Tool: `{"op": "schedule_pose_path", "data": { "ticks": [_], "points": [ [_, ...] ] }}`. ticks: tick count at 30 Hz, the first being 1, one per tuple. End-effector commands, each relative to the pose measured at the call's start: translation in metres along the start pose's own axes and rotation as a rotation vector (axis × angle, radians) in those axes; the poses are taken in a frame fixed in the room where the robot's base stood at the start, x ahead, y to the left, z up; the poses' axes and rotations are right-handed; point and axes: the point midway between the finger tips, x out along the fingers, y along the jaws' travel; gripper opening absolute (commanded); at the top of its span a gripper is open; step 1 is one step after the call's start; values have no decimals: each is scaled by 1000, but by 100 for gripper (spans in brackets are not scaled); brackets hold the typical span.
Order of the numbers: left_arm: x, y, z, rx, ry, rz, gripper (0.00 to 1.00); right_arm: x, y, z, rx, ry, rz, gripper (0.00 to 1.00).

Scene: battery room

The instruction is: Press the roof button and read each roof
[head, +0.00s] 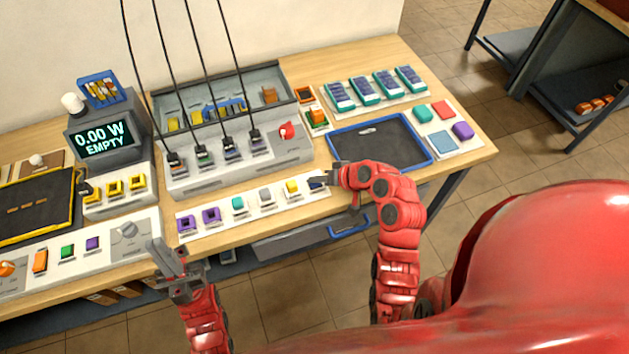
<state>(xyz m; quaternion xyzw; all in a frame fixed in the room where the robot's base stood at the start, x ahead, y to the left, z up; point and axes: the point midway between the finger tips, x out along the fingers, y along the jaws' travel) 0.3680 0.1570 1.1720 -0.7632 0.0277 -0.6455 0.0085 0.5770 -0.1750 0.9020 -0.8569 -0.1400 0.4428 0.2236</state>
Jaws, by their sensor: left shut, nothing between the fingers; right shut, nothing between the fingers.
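A dark display (102,138) at the left reads "0.00 W EMPTY". A white strip (221,222) along the table front carries purple, teal, grey and yellow buttons and a dark blue button (316,184) at its right end. My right gripper (324,179) is shut and empty at that dark blue button, partly covering it; whether it touches I cannot tell. Several small teal panels with dark blue tops (365,91) stand in a row at the back right; they may be the roofs.
A grey console (180,181) with several hanging black cables and a red knob (286,130) fills the middle. A blue-rimmed dark tray (378,122) lies right of it. Coloured pads (443,109) lie at the right edge. A drawer (290,240) sits beneath.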

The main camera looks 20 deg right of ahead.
Motion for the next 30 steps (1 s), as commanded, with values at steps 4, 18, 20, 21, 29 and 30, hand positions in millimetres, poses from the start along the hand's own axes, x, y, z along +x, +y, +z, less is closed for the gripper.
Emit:
{"op": "schedule_pose_path", "data": {
  "ticks": [4, 18, 20, 21, 29, 30],
  "points": [
    [0, 0, 0, 0, 0, 0, 0, 0, 0, 0, 0, -1, 0, 0],
    [6, 0, -1, 0, 0, 0, 0, -11, -8, -8, 0, -2, 1, 0],
    [6, 0, -1, 0, 0, 0, 0, -11, -8, -8, 0, -2, 1, 0],
    [6, 0, -1, 0, 0, 0, 0, -11, -8, -8, 1, -2, 1, 0],
    [9, 0, -2, 0, 0, 0, 0, -15, -11, -11, 0, 0, 1, 0],
    [10, 0, -2, 0, 0, 0, 0, -17, -12, -12, -1, 0, 1, 0]
  ]
}}
